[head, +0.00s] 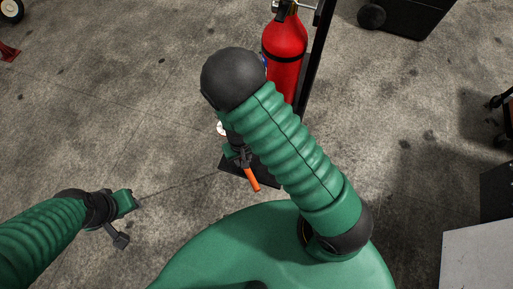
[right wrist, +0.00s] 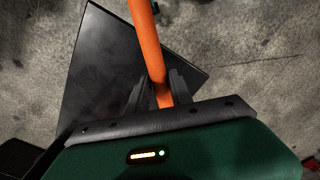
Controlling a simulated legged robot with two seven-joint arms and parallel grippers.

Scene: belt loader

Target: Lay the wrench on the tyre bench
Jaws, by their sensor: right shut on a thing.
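The wrench shows as an orange bar (head: 252,180) below my right forearm in the head view. In the right wrist view the orange bar (right wrist: 149,45) runs from the top edge down between the fingers. My right gripper (head: 241,157) is shut on it; the gripper also shows in the right wrist view (right wrist: 160,97). The wrench's ends are not clearly seen. My left gripper (head: 121,240) is low at the left, apart from everything, its finger gap unclear. No tyre bench can be made out for certain.
A red fire extinguisher (head: 284,48) stands by a dark post, just beyond my right arm. A black base plate (head: 235,174) lies on the floor below the wrench and shows in the right wrist view (right wrist: 105,70). A pale grey top (head: 482,255) is at lower right. Left floor is mostly clear.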

